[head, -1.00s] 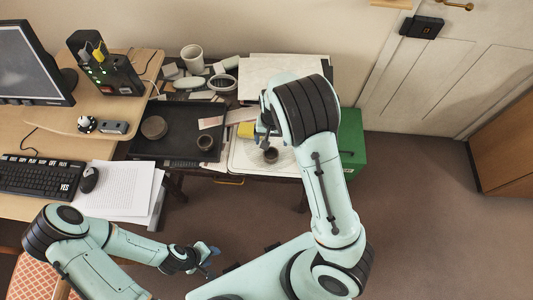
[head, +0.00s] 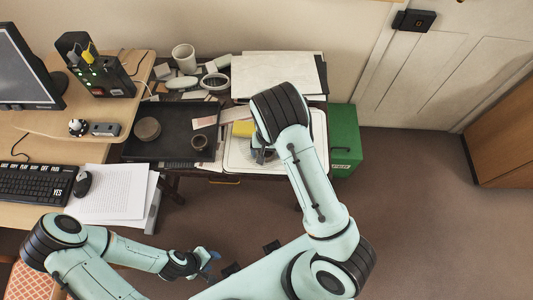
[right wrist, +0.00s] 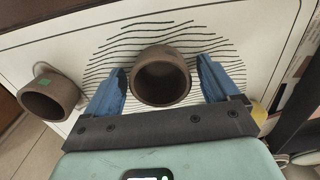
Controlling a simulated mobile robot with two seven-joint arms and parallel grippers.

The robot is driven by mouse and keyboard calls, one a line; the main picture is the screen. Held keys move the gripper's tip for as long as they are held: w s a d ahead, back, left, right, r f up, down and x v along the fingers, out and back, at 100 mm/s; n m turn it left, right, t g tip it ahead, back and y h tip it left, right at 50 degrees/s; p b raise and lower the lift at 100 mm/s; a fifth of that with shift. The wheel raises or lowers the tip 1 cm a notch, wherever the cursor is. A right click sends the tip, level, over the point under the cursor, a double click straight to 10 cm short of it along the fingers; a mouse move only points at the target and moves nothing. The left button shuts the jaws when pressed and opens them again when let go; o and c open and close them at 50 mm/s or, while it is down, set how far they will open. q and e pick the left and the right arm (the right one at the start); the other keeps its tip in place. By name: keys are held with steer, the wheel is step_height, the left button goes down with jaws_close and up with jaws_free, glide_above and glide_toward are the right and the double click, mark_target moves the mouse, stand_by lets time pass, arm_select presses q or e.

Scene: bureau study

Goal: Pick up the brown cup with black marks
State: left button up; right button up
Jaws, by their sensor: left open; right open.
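A brown cup (right wrist: 160,80) stands on a white tray (right wrist: 245,25) with black wavy lines, between the blue fingers of my open right gripper (right wrist: 161,65). I cannot make out black marks on this cup. In the head view my right gripper (head: 259,146) is low over the white tray (head: 311,160) and mostly hides the cup there. My left gripper (head: 205,256) is open and empty, low in front of the desk.
A black tray (head: 165,153) left of the white tray holds a round brown bowl (head: 148,128) and a small dark cup (head: 200,143). A yellow block (head: 242,128) is beside my right gripper. A white cup (head: 184,57) stands behind. A green box (head: 345,140) is at right.

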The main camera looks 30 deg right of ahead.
steer(key=c, duration=1.1)
steer(key=shift+r, duration=0.15)
